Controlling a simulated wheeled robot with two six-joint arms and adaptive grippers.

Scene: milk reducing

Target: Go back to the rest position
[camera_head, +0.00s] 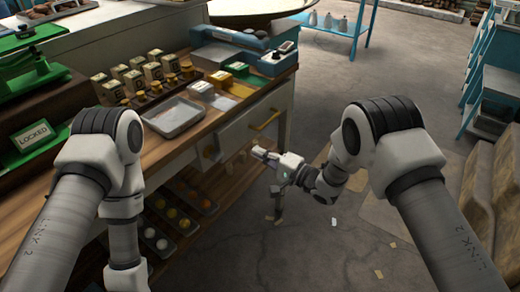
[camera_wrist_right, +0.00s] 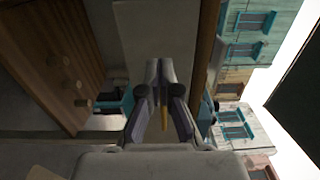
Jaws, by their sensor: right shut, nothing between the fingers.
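My right gripper (camera_head: 262,153) is shut and empty. A thin yellow piece, perhaps the handle, shows behind the fingers (camera_wrist_right: 164,118). My left arm hangs down beside the counter at the left. Its gripper is out of view below the bottom edge.
A metal tray (camera_head: 175,118), several small cartons and a blue device (camera_head: 230,52) stand on the counter. A lower shelf holds trays of round items (camera_head: 172,214). A green LOCKED sign (camera_head: 36,136) is at left. Open floor (camera_head: 350,235) lies right, with small scraps.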

